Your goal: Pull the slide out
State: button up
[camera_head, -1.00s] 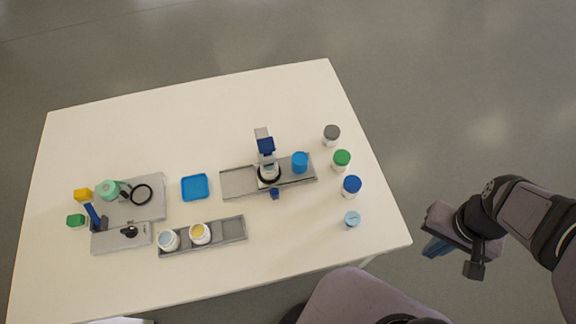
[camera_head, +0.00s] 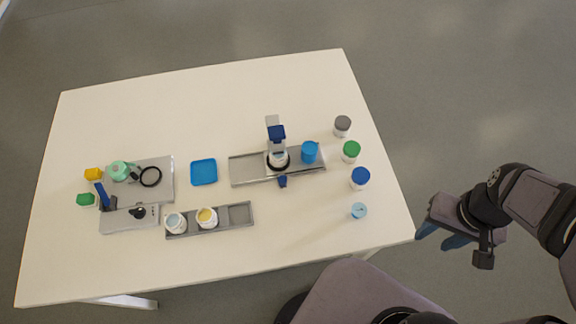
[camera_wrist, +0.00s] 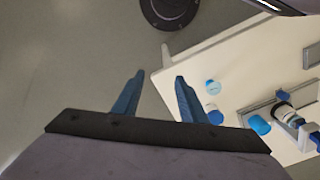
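The filling station (camera_head: 276,132) stands right of the table's middle, with a dark blue head over a grey slide rail (camera_head: 246,170). A white jar with a black ring (camera_head: 279,158) sits under the head, and a blue cylinder (camera_head: 309,152) stands right of it on the rail. A small dark blue knob (camera_head: 282,181) sticks out at the front. I cannot tell which part moves as the slide. My gripper (camera_head: 438,238) is off the table's right edge, far from the station. In the wrist view my gripper (camera_wrist: 159,75) is open and empty, with two blue fingers apart.
A grey rack (camera_head: 239,214) holds a light blue and a yellow-topped jar. A blue tray (camera_head: 203,172) lies behind it. Several lidded jars, including a green-lidded one (camera_head: 351,151), line the right side. A grey capping station (camera_head: 165,180) is at left. The table's back is clear.

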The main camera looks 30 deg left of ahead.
jog(key=w+a+n, duration=0.4)
jog(key=a+n, duration=0.3)
jog(key=n, duration=0.1)
jog(key=n+p, duration=0.2)
jog(key=n, duration=2.5)
send_near(282, 178)
jog(key=shift+w+d+f, duration=0.3)
jog(key=shift+d, duration=0.2)
jog(key=shift+s+a+f+n, duration=0.15)
jog(key=shift+s+a+n, duration=0.25)
jog(key=shift+n, duration=0.4)
jog(key=shift+f+p, duration=1.55)
jog(key=shift+f, duration=2.1)
grip_shut()
